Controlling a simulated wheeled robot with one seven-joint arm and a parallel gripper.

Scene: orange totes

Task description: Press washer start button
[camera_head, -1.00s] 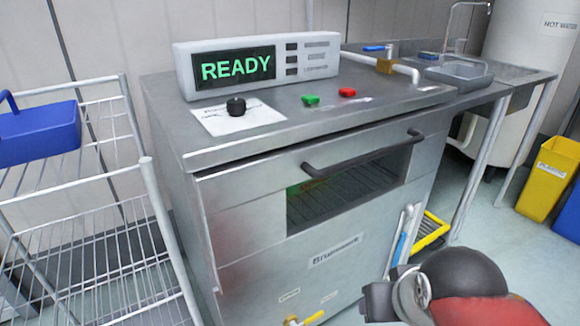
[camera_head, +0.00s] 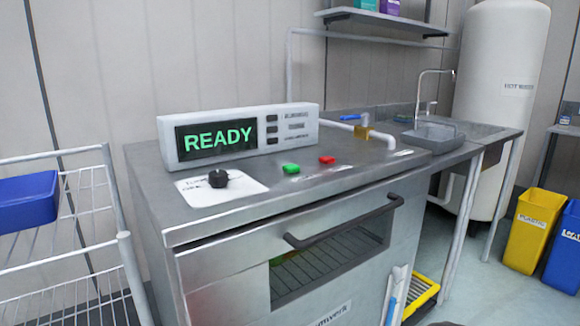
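The washer (camera_head: 230,270) is a steel cabinet with a dark bar handle (camera_head: 345,222) across its front and a window with a rack behind it. On its top stands a white display box (camera_head: 300,130) reading "READY" in green. A green button (camera_head: 290,168) and a red button (camera_head: 327,160) sit on the top in front of the box. A black knob (camera_head: 219,178) is on a white label to their left. Which button is the start button is not legible. My gripper is not in view.
A wire rack with a blue bin (camera_head: 28,202) stands at the left. A sink counter (camera_head: 470,140) with a grey tray (camera_head: 433,135) and tap adjoins at the right. A yellow bin (camera_head: 535,230) and a blue bin (camera_head: 565,250) stand on the floor. A shelf hangs above.

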